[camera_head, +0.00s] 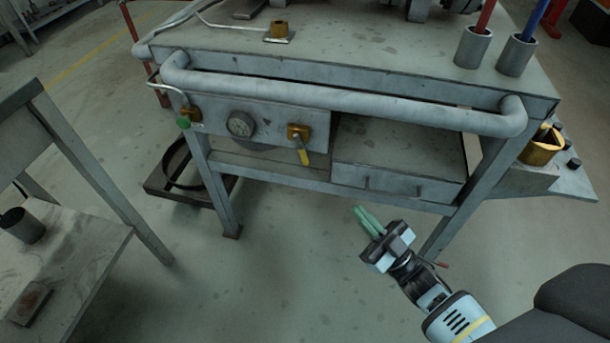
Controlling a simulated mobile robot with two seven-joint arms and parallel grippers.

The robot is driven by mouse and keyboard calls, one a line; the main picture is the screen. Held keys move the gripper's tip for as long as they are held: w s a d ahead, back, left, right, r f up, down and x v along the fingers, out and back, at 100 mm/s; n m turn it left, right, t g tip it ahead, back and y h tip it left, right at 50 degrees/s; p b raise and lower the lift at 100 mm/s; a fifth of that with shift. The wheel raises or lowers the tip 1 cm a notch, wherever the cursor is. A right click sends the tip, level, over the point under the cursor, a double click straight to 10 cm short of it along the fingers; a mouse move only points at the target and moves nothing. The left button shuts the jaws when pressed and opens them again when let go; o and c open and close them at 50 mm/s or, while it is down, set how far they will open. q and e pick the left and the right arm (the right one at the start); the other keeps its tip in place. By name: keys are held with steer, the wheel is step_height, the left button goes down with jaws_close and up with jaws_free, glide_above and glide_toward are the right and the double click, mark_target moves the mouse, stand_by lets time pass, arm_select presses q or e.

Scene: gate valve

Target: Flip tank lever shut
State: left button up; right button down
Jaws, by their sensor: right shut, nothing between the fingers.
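A brass valve (297,132) with a yellow lever (303,155) is on the front panel of the grey workbench. The lever hangs downward, tilted slightly to the right. A round gauge (240,125) is to its left on the same panel. Further left is another brass fitting (191,114) with a green knob (183,122). My right gripper (367,219) is below and to the right of the lever, in front of the bench and clear of it. Its green fingers are together and empty. My left gripper is not in the picture.
A thick grey rail (340,98) runs along the bench front above the valve. A drawer box (396,185) hangs right of the lever. Bench legs (222,195) stand either side. A low table (62,260) is at left. The floor between is clear.

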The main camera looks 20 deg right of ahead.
steer(key=shift+w+n+y, duration=0.3)
steer(key=shift+w, duration=0.05)
steer(key=shift+a+r, duration=0.1)
glide_toward(305, 155)
step_height(305, 155, up, 4)
steer(key=w+a+b, duration=0.1)
steer(key=w+a+f+b, duration=0.1)
steer(key=w, duration=0.1)
steer(key=shift+w+a, duration=0.1)
steer(key=shift+w, duration=0.05)
steer(key=shift+w+a, duration=0.15)
steer(key=shift+w, duration=0.3)
